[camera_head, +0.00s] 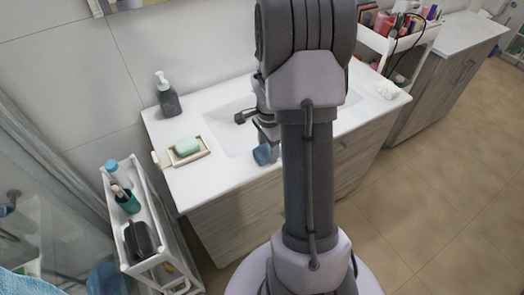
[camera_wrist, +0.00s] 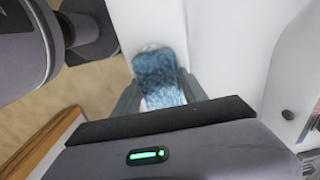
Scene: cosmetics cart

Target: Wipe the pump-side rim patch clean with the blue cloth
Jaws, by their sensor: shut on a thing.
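My gripper (camera_head: 265,134) is shut on the blue cloth (camera_head: 264,154), at the front part of the white sink basin (camera_head: 230,135). In the wrist view the cloth (camera_wrist: 158,70) is bunched between the two fingers (camera_wrist: 158,90), over or against a white surface. I cannot tell whether the cloth touches the rim. The dark pump bottle (camera_head: 169,98) with a white pump head stands upright at the back left corner of the counter, apart from my gripper. I cannot make out a dirty patch on the rim, and my arm hides part of the basin.
A green soap (camera_head: 187,146) lies on a tray (camera_head: 203,152) at the counter's left. A white cart (camera_head: 142,172) with bottles stands at left. A crumpled white thing (camera_head: 387,90) lies at the counter's right end. Another laden white cart (camera_head: 374,40) stands beyond.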

